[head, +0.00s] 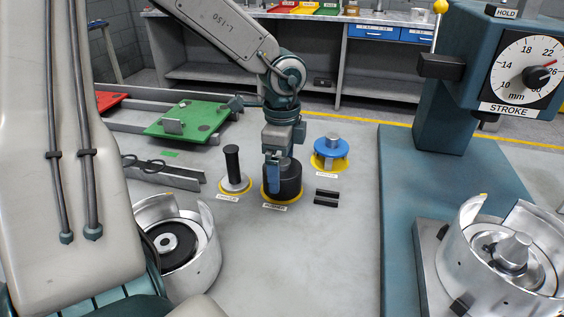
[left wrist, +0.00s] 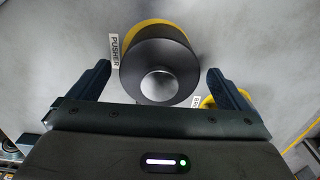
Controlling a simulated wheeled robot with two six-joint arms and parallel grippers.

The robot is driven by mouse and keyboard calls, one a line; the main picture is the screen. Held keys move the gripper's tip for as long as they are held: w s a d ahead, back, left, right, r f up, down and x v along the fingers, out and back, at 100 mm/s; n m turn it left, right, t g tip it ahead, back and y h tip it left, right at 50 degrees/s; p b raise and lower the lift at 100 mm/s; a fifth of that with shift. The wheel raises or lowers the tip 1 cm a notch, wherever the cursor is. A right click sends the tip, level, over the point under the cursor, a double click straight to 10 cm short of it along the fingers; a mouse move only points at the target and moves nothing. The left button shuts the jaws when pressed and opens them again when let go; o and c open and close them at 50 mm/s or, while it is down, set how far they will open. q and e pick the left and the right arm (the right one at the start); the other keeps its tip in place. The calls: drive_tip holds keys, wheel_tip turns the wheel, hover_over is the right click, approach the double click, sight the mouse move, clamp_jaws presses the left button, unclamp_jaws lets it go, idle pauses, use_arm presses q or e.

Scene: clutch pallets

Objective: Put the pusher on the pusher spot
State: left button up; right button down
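The pusher (head: 289,181) is a dark, squat cylinder standing upright on the yellow pusher spot (head: 268,196), with the "PUSHER" label in front of it. In the left wrist view the pusher (left wrist: 158,62) shows its dark round top with a pale round centre, and yellow edges out at its upper left. My left gripper (head: 275,172) points down at the pusher and partly covers it. In the left wrist view its fingers (left wrist: 157,72) are spread on both sides of the pusher, with a gap at each side. My right gripper is not in view.
A black-handled tool (head: 233,165) stands on a yellow-ringed spot to the left, a blue part (head: 331,150) on another at the right. Small black blocks (head: 326,197) lie nearby. A green pallet (head: 188,120) is behind; the teal press (head: 410,190) stands right.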

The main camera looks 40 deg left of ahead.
sight(282, 161)
use_arm(q)
drive_tip(key=shift+d+r, duration=0.1)
drive_tip(key=shift+r, duration=0.1)
drive_tip(key=shift+r+p, duration=0.15)
drive_tip(key=shift+p, duration=0.25)
wheel_tip(282, 161, up, 6)
drive_tip(key=shift+f, duration=0.1)
drive_tip(key=shift+s+r+p, duration=0.15)
drive_tip(key=shift+r+p, duration=0.3)
drive_tip(key=shift+r, duration=0.15)
drive_tip(key=shift+w+r+p, duration=0.25)
drive_tip(key=shift+r+p, duration=0.9)
drive_tip(key=shift+s+r+p, duration=0.1)
drive_tip(key=shift+r+p, duration=1.05)
drive_tip(key=shift+r, duration=0.05)
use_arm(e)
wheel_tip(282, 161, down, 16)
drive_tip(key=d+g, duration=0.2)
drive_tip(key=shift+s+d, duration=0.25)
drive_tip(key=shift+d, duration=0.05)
